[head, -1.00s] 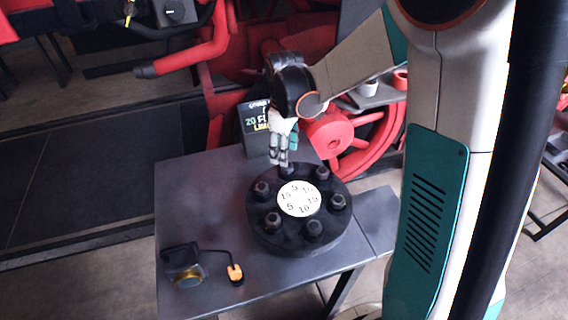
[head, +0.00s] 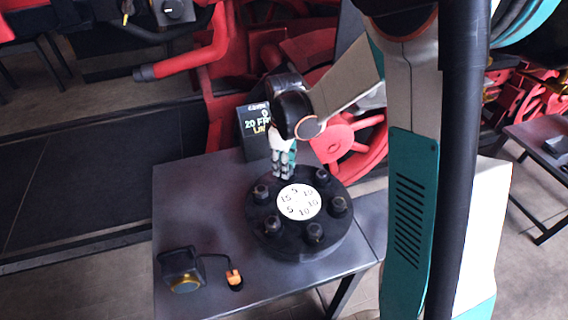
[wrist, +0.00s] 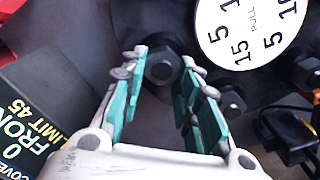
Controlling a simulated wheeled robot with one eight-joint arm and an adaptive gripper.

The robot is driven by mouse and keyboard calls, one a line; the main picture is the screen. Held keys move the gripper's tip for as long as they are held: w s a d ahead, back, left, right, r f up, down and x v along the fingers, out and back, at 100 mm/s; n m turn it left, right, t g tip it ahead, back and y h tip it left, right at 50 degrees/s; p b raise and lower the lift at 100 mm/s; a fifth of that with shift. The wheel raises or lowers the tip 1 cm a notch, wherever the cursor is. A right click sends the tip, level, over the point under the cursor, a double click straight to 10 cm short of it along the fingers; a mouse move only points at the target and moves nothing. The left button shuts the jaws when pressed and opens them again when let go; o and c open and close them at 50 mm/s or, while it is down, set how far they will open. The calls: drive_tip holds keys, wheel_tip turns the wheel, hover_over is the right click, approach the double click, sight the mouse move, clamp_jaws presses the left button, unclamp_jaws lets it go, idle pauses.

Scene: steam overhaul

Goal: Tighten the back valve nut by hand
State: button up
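The black round valve cover (head: 300,245) stands on the grey table, with a white numbered disc (head: 297,202) in its middle and several dark nuts on studs around it. The back nut (wrist: 162,67) shows between my fingertips in the wrist view; in the head view my fingers hide it. My gripper (head: 284,174) points down at the back of the cover. In the wrist view my gripper (wrist: 163,62) is open, with one teal finger on each side of the back nut. A small gap seems to remain; contact is unclear.
A black sign (head: 254,130) with printed limits stands behind the cover, close to my gripper. A dark boxy device (head: 181,268) with an orange-tipped cable (head: 234,278) lies at the table's front left. The table's left middle (head: 195,205) is clear. Red machinery (head: 345,140) stands behind.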

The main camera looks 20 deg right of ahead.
drive_tip(key=shift+m, duration=0.3)
drive_tip(key=m, duration=0.4)
drive_tip(key=shift+w+d, duration=0.1)
drive_tip(key=shift+d, duration=0.05)
drive_tip(key=m, duration=0.5)
drive_tip(key=shift+d+b, duration=0.2)
drive_tip(key=shift+b, duration=0.15)
drive_tip(key=shift+m, duration=0.3)
drive_tip(key=o, duration=1.1)
drive_tip(key=shift+c, duration=0.2)
wheel_tip(320, 180, up, 12)
